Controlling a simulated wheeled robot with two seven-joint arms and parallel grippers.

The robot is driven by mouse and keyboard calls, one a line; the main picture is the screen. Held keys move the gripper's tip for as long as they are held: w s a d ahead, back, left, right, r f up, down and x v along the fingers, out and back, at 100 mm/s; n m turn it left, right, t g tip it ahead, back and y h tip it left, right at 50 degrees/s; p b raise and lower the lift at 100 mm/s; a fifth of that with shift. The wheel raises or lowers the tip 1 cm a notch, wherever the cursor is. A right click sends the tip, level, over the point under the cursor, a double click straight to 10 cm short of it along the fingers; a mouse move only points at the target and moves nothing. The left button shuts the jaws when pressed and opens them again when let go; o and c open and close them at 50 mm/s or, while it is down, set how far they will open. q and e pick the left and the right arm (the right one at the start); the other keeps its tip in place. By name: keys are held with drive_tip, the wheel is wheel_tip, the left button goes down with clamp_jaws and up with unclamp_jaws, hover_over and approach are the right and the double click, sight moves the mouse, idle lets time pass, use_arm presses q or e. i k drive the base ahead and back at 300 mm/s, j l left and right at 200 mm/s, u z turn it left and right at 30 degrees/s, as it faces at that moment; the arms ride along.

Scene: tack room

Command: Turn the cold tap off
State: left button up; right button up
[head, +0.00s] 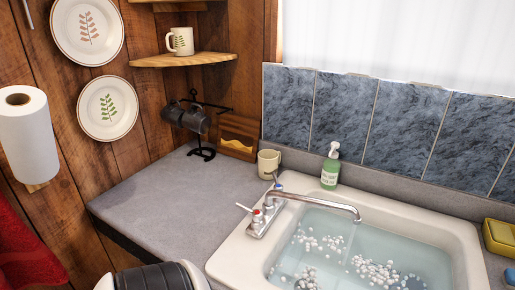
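A chrome tap set (268,208) is mounted on the left rim of the white sink (232,262). Its spout (315,202) reaches right over the basin. The handle with a blue mark, the cold tap (279,187), is at the back end of the set, and its lever appears to point up and back. The handle with a red mark (257,214) is at the front end, its lever pointing left. The basin holds water with white suds. I cannot make out a stream from the spout.
A mug (268,163) and a green soap bottle (331,168) stand behind the sink. A dark mug rack (203,125) stands near the corner. A yellow sponge holder (499,238) sits at the right. The grey counter (165,205) left of the sink is clear.

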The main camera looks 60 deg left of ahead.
sight(278, 186)
drive_tip(key=u, duration=1.75)
drive_tip(key=j+z, duration=0.15)
drive_tip(key=z, duration=0.25)
drive_tip(key=i+j+z, duration=0.1)
drive_tip(key=j+z, duration=0.15)
drive_tip(key=z, duration=0.15)
drive_tip(key=j+z, duration=0.15)
drive_tip(key=z, duration=0.25)
